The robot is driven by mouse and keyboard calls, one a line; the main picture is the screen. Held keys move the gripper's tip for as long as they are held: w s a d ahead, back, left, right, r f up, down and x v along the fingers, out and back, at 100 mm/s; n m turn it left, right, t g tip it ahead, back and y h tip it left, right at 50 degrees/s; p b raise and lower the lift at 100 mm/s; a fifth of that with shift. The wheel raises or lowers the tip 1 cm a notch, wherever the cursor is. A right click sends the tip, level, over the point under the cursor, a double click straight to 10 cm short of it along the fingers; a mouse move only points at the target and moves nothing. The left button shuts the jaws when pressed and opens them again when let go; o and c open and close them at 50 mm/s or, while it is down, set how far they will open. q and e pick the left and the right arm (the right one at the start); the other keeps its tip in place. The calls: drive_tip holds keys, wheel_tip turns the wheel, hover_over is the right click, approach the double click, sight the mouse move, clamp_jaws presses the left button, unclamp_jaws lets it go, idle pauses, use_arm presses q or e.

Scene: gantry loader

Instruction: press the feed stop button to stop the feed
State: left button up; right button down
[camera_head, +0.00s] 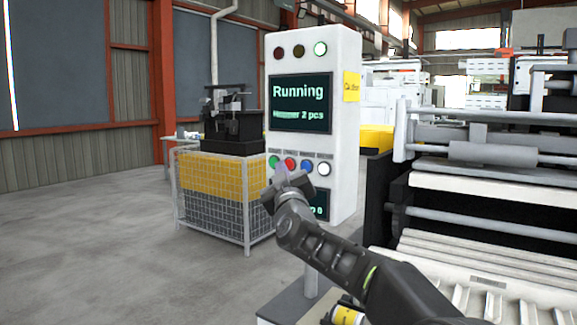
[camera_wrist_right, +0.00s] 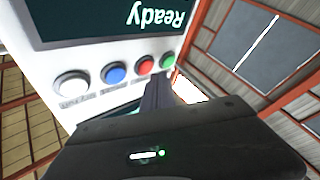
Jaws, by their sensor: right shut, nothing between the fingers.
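The white control panel (camera_head: 345,120) carries a row of green (camera_head: 274,162), red (camera_head: 290,163), blue (camera_head: 306,166) and white (camera_head: 323,169) buttons. Their labels are too small to read; the red one looks like the stop button. My right gripper (camera_head: 284,174) is shut and empty, just in front of and below the green and red buttons. In the right wrist view its fingers (camera_wrist_right: 157,92) point at the panel just below the red button (camera_wrist_right: 145,64) and green button (camera_wrist_right: 168,60). I cannot tell whether they touch. My left gripper is out of view.
The panel screen (camera_head: 300,103) reads "Running" in the head view; the wrist view's screen (camera_wrist_right: 110,18) reads "Ready", upside down. A green lamp (camera_head: 320,48) is lit. A mesh cage (camera_head: 215,205) stands left, a roller machine (camera_head: 490,150) right.

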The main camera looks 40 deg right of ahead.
drive_tip(key=shift+d, duration=0.15)
drive_tip(key=shift+w+d, duration=0.1)
drive_tip(key=shift+d, duration=0.1)
drive_tip(key=shift+w+d, duration=0.1)
drive_tip(key=shift+d, duration=0.25)
idle(0.6)
drive_tip(key=shift+a, duration=0.1)
drive_tip(key=shift+s+a, duration=0.25)
drive_tip(key=shift+a, duration=0.35)
idle(0.3)
drive_tip(key=a, duration=0.2)
drive_tip(key=s+a+p, duration=0.1)
drive_tip(key=a, duration=0.2)
drive_tip(key=shift+s, duration=0.2)
drive_tip(key=shift+d, duration=0.1)
idle(0.8)
